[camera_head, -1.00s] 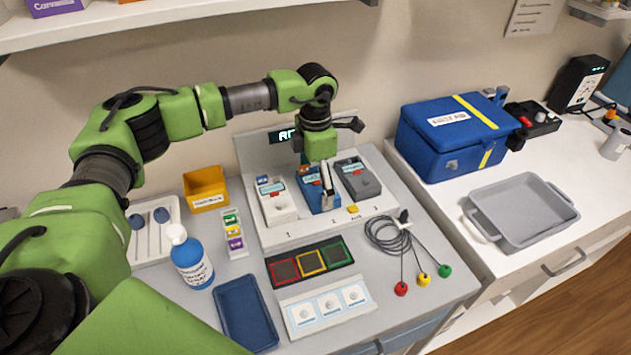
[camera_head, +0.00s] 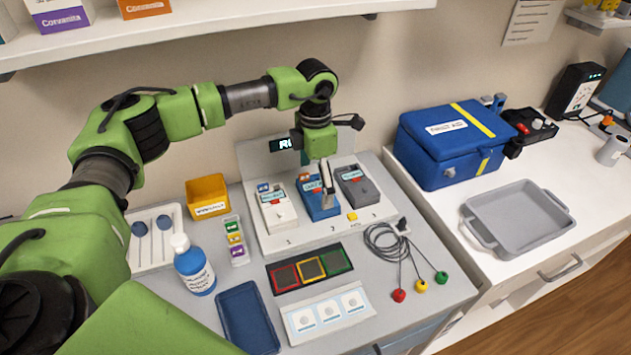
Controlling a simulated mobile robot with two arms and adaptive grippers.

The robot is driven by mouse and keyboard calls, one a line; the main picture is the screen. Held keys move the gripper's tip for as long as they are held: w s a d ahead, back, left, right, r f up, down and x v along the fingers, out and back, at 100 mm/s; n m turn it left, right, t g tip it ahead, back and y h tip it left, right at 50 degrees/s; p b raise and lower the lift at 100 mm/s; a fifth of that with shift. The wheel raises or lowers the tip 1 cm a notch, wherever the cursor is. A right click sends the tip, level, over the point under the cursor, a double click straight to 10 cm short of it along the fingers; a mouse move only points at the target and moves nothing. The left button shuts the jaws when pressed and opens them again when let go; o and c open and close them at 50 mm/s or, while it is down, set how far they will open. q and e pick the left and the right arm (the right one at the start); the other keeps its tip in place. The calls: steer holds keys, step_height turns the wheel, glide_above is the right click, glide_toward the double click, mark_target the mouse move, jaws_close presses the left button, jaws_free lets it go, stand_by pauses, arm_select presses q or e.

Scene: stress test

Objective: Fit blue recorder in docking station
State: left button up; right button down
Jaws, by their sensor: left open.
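The docking station (camera_head: 290,237) is a light grey unit with a raised back panel and small display. The blue recorder (camera_head: 320,205) sits in its middle bay, between a white recorder (camera_head: 277,208) and a dark grey recorder (camera_head: 358,187). My left gripper (camera_head: 327,187) points down right at the blue recorder, its fingers over the recorder's right part and hiding some of it. The gripper is open; I cannot tell whether a finger touches the recorder. Whether the recorder is fully seated cannot be made out. My right gripper is not in view.
A blue case (camera_head: 455,145) and grey tray (camera_head: 517,217) occupy the right counter.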

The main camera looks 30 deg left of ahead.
mark_target(316, 190)
arm_select(q)
steer(key=shift+r, duration=0.45)
steer(key=shift+o, duration=0.6)
steer(key=shift+r+p, duration=1.05)
steer(key=shift+r, duration=0.45)
